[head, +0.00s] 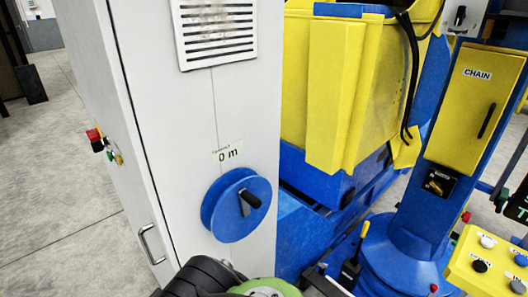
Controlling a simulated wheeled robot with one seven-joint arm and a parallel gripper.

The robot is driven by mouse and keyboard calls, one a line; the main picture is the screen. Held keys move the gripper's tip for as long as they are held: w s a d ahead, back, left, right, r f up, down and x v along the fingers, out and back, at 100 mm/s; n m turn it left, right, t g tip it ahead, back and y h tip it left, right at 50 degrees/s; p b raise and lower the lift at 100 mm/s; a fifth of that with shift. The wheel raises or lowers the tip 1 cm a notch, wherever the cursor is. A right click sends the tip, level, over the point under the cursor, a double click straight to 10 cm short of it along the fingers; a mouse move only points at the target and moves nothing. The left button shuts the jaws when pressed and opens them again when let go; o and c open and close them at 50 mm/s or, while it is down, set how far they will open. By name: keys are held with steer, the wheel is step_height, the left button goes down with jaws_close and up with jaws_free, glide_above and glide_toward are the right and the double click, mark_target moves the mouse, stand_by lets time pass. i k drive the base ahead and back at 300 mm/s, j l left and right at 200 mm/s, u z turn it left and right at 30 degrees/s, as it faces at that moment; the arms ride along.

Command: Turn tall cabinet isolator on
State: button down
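The tall cabinet (170,120) is light grey and stands upright at the left of the head view. A red knob (94,134) sticks out from its left side, with small yellow and green parts just below it. These are seen edge-on, so I cannot read their position. On the front is a blue wheel (222,218) with a black handle (250,199), under a label (227,155) that reads "0 m". Which of these is the isolator is not marked legibly. Black and green parts of my arm show at the bottom edge; my gripper fingers are not visible.
A metal door handle (151,244) is low on the cabinet's left side. Right of it stands a large yellow and blue machine (340,85). A blue column with a yellow "CHAIN" door (474,105) and a yellow button panel (490,264) are at right.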

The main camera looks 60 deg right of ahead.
mark_target(92, 134)
steer(key=z, duration=1.65)
steer(key=k+j+u, duration=0.15)
steer(key=j, duration=0.25)
steer(key=j+u, duration=0.15)
steer(key=j, duration=0.3)
steer(key=k+j+u, duration=0.2)
steer(key=j, duration=0.25)
steer(key=i+j+u, duration=0.2)
steer(key=i+j, duration=0.15)
steer(key=i, duration=0.2)
steer(key=i+j+u, duration=0.2)
steer(key=i, duration=0.3)
steer(key=i+j+u, duration=0.2)
steer(key=i, duration=0.4)
steer(key=i+j+u, duration=0.2)
steer(key=i, duration=0.35)
